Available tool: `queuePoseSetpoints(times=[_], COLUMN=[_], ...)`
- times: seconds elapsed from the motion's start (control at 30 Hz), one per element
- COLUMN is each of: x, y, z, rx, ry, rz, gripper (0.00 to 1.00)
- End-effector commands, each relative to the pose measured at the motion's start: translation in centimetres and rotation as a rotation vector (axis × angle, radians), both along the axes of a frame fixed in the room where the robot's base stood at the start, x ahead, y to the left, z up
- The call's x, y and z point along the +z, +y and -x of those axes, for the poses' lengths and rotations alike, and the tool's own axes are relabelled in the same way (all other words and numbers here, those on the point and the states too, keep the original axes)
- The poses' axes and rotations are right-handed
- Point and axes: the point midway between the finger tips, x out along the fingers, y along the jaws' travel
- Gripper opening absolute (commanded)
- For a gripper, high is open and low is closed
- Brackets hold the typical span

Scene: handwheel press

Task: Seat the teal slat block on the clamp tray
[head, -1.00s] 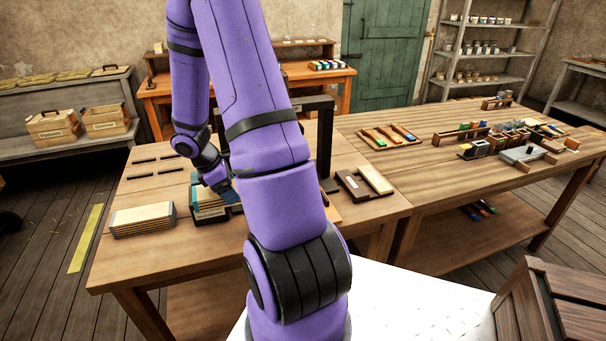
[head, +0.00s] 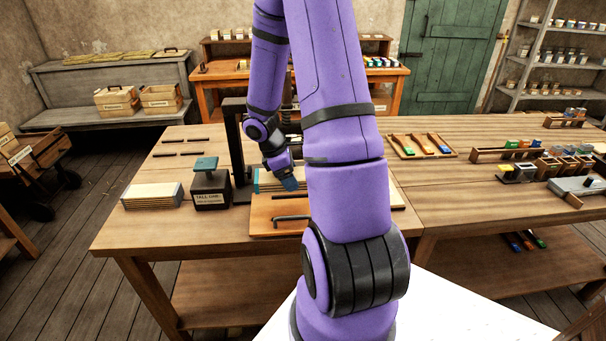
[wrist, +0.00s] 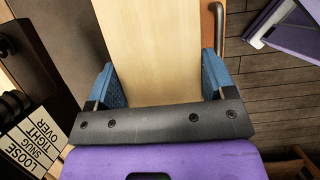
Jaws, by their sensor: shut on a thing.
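The teal slat block (head: 265,181) is pale wood with a teal edge in the head view, partly hidden behind my arm. In the wrist view its broad pale face (wrist: 155,45) fills the space between my blue fingers. My gripper (head: 288,182) is shut on it, one finger on each side, as the wrist view also shows (wrist: 162,85). The block is above or on the back of the orange-brown clamp tray (head: 262,222), beside the black press frame (head: 238,150). I cannot tell whether it touches the tray.
A dark weight (head: 209,190) with a teal top and a "TALL-ONE" label stands left of the tray. A stack of pale slats (head: 152,195) lies further left. A dark bar handle (head: 291,218) is at the tray's front. A fit scale (wrist: 32,143) shows in the wrist view.

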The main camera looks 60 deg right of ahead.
Motion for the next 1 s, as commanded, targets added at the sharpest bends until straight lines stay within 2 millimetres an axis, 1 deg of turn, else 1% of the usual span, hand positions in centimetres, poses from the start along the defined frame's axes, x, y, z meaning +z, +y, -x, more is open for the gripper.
queuePoseSetpoints(times=[0.17,0.4,0.6,0.77,1.0], x=[-1.3,-4.0,-5.8,-6.5,-6.6], y=[0.0,0.0,0.0,0.0,0.0], z=[0.0,0.0,0.0,0.0,0.0], rx=[0.001,0.001,0.001,0.002,0.0], ry=[0.002,0.003,0.001,0.0,0.0], rz=[-0.002,-0.002,-0.001,-0.001,0.0], gripper=[0.43,0.43,0.43,0.43,0.43])
